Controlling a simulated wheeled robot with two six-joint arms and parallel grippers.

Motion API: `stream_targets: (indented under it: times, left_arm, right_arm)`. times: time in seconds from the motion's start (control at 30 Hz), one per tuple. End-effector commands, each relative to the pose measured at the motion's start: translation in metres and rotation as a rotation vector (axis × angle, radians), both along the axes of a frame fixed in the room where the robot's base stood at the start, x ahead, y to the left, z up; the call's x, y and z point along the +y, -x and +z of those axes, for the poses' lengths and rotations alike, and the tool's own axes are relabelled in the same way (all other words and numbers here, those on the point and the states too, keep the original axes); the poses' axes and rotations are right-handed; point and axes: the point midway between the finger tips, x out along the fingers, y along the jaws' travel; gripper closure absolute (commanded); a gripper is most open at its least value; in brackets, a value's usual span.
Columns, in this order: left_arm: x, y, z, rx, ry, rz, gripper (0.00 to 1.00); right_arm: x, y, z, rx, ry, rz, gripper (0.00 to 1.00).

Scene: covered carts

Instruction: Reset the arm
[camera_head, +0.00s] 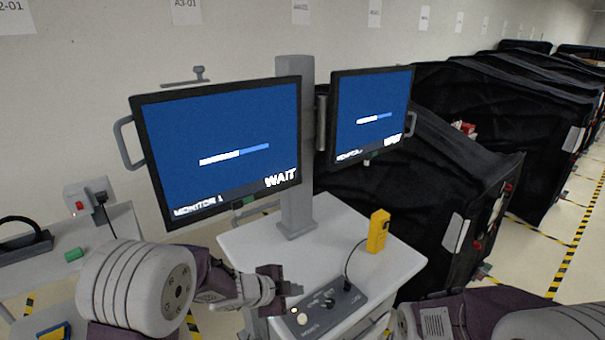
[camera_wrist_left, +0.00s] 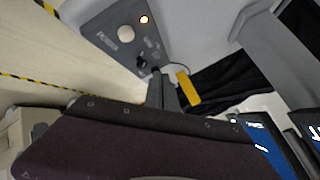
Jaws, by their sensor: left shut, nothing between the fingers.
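My left arm comes in from the lower left in the head view. Its gripper (camera_head: 272,291) is at the left front edge of the white cart top (camera_head: 330,243), beside the grey control box (camera_head: 322,307). The fingers (camera_wrist_left: 162,92) are shut and empty in the left wrist view. The control box (camera_wrist_left: 122,32) shows there too, with a white button (camera_wrist_left: 126,32), a lit lamp (camera_wrist_left: 144,19) and a black knob (camera_wrist_left: 141,61). Contact between gripper and box cannot be told. Part of my right arm (camera_head: 440,318) shows at the lower right; its gripper is out of view.
Two monitors, the left one (camera_head: 222,146) and the right one (camera_head: 371,110), show WAIT and a progress bar. They hang on a grey post (camera_head: 295,190). A yellow handset (camera_head: 378,231) stands on the cart. Black covered carts (camera_head: 445,170) stand to the right.

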Motion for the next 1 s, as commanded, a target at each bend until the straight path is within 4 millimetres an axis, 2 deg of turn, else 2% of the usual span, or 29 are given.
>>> stream_targets:
  times: [0.03,0.07,0.1,0.17,0.2,0.27,0.3,0.4,0.5,0.53,0.67,1.0]
  left_arm:
    - [0.014,-0.005,0.020,-0.036,0.022,0.067,1.00]
    - [0.029,-0.007,0.029,-0.038,0.034,0.154,1.00]
    - [0.057,-0.007,0.035,-0.015,0.045,0.304,1.00]
    - [0.099,0.006,0.033,0.060,0.064,0.552,1.00]
    - [0.125,0.022,0.026,0.134,0.078,0.716,1.00]
    - [0.153,0.057,0.010,0.268,0.103,0.944,1.00]
    - [0.164,0.083,-0.001,0.368,0.119,1.077,1.00]
    - [0.170,0.143,-0.026,0.607,0.139,1.316,1.00]
    - [0.163,0.183,-0.039,0.777,0.135,1.447,1.00]
    - [0.161,0.190,-0.041,0.811,0.133,1.470,1.00]
    - [0.159,0.204,-0.043,0.871,0.119,1.511,1.00]
    - [0.159,0.203,-0.043,0.867,0.119,1.509,1.00]
  right_arm:
    - [0.000,0.000,-0.004,0.000,0.000,0.000,0.64]
    - [0.000,0.000,-0.006,0.000,0.000,0.000,0.64]
    - [0.000,0.000,-0.008,0.000,0.000,0.000,0.64]
    - [0.000,0.000,-0.009,0.000,0.000,0.000,0.64]
    - [0.000,0.000,-0.010,0.000,0.000,0.000,0.64]
    - [0.000,0.000,-0.011,0.000,0.000,0.000,0.64]
    - [0.000,0.000,-0.011,0.000,0.000,0.000,0.64]
    - [0.000,0.000,-0.011,0.000,0.000,0.000,0.64]
    - [0.000,0.000,-0.010,0.000,0.000,0.000,0.64]
    - [0.000,0.000,-0.010,0.000,0.000,0.000,0.64]
    - [0.000,0.000,-0.010,0.000,0.000,0.000,0.64]
    - [0.000,0.000,-0.010,0.000,0.000,0.000,0.64]
